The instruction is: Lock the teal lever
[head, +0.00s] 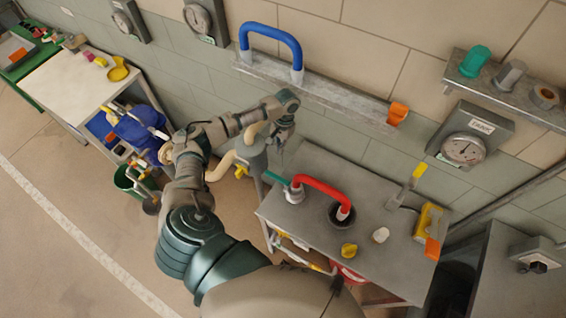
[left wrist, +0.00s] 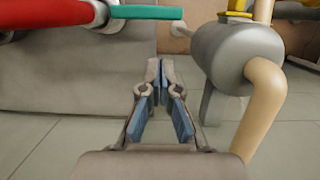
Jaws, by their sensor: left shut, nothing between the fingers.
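The teal lever (head: 273,177) sticks out left from the base of the red curved pipe (head: 322,185) on the grey table. It also shows at the top of the left wrist view (left wrist: 146,12), lying level, with the red pipe (left wrist: 45,14) to its left. My left gripper (head: 281,143) is beyond and above the lever in the head view, apart from it. In the left wrist view its blue-padded fingers (left wrist: 161,78) are shut with nothing held, and the lever passes beyond their tips. My right gripper is not in view.
A grey tank (left wrist: 235,50) with a tan pipe (left wrist: 262,110) stands close to the right of my left gripper. A blue pipe (head: 270,32) stands on the wall ledge.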

